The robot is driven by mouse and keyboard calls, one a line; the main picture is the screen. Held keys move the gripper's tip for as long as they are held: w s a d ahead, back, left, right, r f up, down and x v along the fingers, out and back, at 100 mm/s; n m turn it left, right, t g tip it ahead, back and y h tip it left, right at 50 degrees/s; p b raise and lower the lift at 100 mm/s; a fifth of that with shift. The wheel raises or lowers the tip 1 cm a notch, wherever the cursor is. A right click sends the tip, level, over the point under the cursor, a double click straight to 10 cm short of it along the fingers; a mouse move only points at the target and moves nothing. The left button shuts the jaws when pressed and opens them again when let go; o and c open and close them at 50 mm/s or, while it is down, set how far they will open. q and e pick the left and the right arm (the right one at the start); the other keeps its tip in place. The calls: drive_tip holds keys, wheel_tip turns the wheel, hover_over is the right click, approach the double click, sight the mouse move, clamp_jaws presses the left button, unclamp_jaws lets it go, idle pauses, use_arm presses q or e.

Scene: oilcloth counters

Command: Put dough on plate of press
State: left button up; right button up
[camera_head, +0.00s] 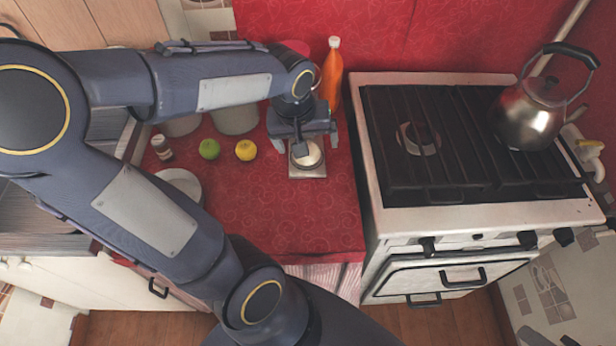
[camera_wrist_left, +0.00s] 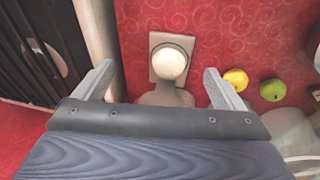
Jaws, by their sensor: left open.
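A small grey press (camera_head: 308,173) lies on the red oilcloth counter, partly under my left gripper. A pale, round lump that looks like the dough (camera_head: 312,155) rests over its round plate. In the left wrist view the dough (camera_wrist_left: 169,63) sits on the grey press base (camera_wrist_left: 159,43), and the near part of the press is partly hidden by my gripper. My left gripper (camera_head: 304,143) is above the press, its fingers spread wide and empty on either side of it. In the head view the gripper hides part of the press. My right gripper is not in view.
An orange bottle (camera_head: 331,75) stands just behind my gripper. A lime (camera_head: 209,149), a lemon (camera_head: 246,150) and a small jar (camera_head: 161,147) are to the left. The stove (camera_head: 480,213) with a kettle (camera_head: 530,113) is at right. The counter's front is clear.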

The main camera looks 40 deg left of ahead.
use_arm(q)
drive_tip(key=s+d+r+m+t+h, duration=0.2)
drive_tip(key=s+d+m, duration=0.4)
drive_tip(key=s+d, duration=0.3)
drive_tip(key=shift+s+d+r+t+h, duration=0.15)
drive_tip(key=shift+s+r+t+h, duration=0.2)
drive_tip(key=shift+s+h, duration=0.7)
drive_tip(key=shift+s, duration=0.15)
